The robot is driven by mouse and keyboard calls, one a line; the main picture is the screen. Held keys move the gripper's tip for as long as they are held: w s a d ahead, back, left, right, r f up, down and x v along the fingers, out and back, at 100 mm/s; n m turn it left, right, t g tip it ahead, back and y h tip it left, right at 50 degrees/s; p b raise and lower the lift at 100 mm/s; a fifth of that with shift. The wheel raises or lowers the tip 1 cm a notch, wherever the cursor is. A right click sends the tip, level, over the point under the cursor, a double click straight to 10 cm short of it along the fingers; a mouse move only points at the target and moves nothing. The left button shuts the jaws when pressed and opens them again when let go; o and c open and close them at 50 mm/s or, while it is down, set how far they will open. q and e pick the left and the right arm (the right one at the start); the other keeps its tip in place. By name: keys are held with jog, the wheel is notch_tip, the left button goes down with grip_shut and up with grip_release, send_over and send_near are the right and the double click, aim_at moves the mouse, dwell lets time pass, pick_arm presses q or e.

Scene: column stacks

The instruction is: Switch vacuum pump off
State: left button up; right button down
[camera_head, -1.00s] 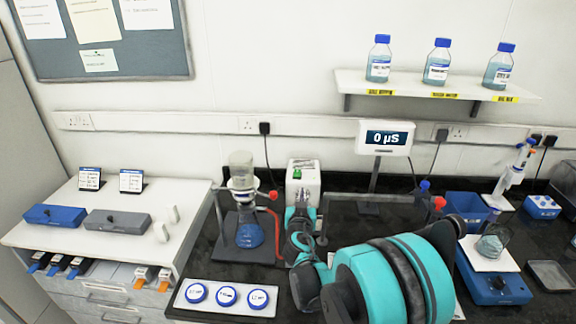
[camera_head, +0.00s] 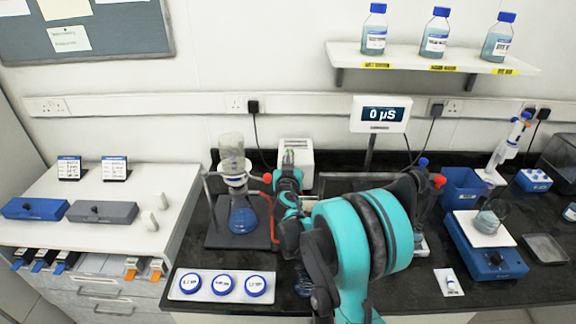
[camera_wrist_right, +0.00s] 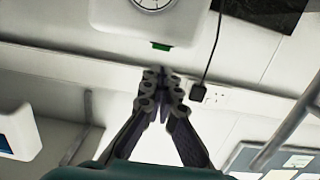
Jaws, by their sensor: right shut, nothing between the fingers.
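The vacuum pump (camera_head: 302,157) is a white box at the back of the dark bench, beside the filtration flask (camera_head: 243,214). In the right wrist view its white body (camera_wrist_right: 125,22) fills the top, with a round dial (camera_wrist_right: 153,3) and a small green switch (camera_wrist_right: 160,46). My right gripper (camera_head: 288,160) is in front of the pump and hides part of its front. In the wrist view the right gripper (camera_wrist_right: 163,72) is shut and empty, its tips close to the switch; I cannot tell whether they touch. My left gripper is not in view.
A red hose (camera_head: 271,215) runs beside the flask. A display reading 0 µS (camera_head: 380,114) stands right of the pump. Blue-lidded dishes (camera_head: 223,285) lie at the front. A blue scale (camera_head: 492,262) is at the right. A bottle shelf (camera_head: 420,62) hangs above.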

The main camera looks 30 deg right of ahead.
jog(key=shift+b+x, duration=0.5)
jog(key=shift+x, duration=2.1)
